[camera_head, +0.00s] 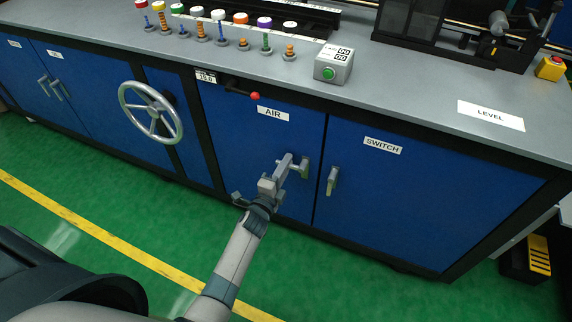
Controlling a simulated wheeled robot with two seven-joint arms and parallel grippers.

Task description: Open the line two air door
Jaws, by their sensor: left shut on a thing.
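The blue air door (258,145) is on the cabinet front, under a white AIR label (273,113). It looks closed, level with the cabinet front. Its grey handle (304,169) is near the door's right edge. My left gripper (293,165) reaches up from below and is shut on this handle, with its fingers covering part of it. My right gripper is not in view.
The SWITCH door (420,195) with its own handle (332,181) is just right. A handwheel (151,112) sticks out at left, and a red-knobbed lever (255,96) above. Green floor (135,205) in front is clear, with a yellow line.

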